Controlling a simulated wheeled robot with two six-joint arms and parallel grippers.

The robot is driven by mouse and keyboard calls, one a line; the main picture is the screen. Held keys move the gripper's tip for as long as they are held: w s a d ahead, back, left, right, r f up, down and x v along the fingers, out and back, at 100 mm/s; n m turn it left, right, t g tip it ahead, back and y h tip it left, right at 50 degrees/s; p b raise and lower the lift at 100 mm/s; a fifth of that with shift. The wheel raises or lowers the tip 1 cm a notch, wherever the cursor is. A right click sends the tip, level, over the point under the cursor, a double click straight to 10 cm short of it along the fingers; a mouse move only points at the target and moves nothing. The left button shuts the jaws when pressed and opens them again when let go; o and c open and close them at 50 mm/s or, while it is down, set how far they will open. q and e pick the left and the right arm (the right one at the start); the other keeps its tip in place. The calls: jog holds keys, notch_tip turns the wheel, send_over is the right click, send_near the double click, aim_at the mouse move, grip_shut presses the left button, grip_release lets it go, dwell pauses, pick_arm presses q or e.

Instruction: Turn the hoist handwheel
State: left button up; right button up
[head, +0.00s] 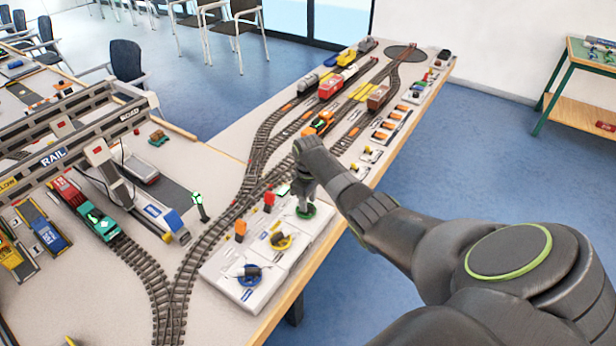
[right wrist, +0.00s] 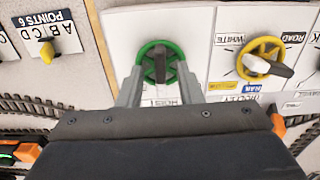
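The green hoist handwheel (right wrist: 159,48) has a dark centre bar and sits on a white panel above a label reading HOIST. It also shows in the head view (head: 306,212), partly covered by my gripper. My right gripper (right wrist: 160,72) is over it, its two grey fingers apart, one at each side of the rim. I cannot tell whether the fingertips touch the rim. In the head view the right gripper (head: 304,203) points down at the wheel. My left gripper is not in view.
A yellow handwheel (head: 281,241) and a blue handwheel (head: 249,275) stand on the same white panel (head: 222,268). Red and orange blocks stand behind them. Model tracks with trains (head: 320,122) run along the table, and a grey RAIL gantry (head: 75,140) stands left.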

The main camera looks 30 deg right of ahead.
notch_tip(320, 180, up, 16)
jog(key=b, duration=0.1)
jog(key=shift+r, duration=0.2)
